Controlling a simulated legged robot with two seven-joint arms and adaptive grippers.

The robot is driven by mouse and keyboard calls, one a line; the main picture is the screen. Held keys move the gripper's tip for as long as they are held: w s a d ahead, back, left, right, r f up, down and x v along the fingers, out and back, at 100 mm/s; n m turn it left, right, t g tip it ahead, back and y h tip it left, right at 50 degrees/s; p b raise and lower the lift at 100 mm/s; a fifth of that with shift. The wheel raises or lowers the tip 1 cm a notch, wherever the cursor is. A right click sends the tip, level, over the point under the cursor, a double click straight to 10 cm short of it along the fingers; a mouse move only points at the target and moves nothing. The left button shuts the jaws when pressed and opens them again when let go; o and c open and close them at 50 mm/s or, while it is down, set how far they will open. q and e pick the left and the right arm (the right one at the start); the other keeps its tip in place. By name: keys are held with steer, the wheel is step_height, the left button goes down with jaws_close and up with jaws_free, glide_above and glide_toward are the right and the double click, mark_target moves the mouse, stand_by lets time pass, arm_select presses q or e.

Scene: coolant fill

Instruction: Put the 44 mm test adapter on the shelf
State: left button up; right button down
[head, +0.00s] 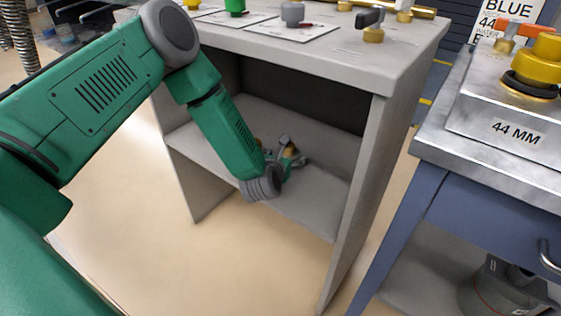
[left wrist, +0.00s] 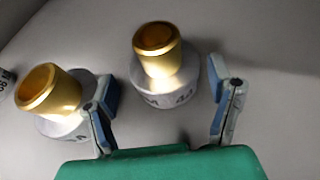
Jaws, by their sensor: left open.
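The shelf (head: 310,195) is the inner board of a grey cabinet. My left gripper (head: 292,155) reaches inside, low over this board. In the left wrist view its open fingers (left wrist: 162,90) stand either side of one adapter, which has a grey base and brass neck (left wrist: 157,50). That adapter stands upright on the grey surface, with a gap to each finger. A second similar adapter (left wrist: 52,95) stands outside the left-hand finger, close to it or touching. My right gripper is not in view.
The cabinet top (head: 340,50) holds several fittings on white cards. A bench (head: 460,150) at right carries a metal block marked 44 MM (head: 515,132) with a yellow cap (head: 535,65). The cabinet's right side wall (head: 360,190) and top bound the opening. The shelf's front right is clear.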

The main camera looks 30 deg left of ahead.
arm_select(q)
steer(key=p+v, duration=0.1)
steer(key=v, duration=0.5)
steer(key=d+p+v, duration=0.1)
steer(key=v, duration=0.2)
steer(key=shift+s+r+p, duration=0.15)
steer(key=shift+r+p, duration=0.15)
steer(key=shift+r, duration=0.05)
steer(key=shift+s, duration=0.15)
steer(key=shift+s+a, duration=0.1)
steer(key=shift+a, duration=0.1)
steer(key=shift+d, duration=0.25)
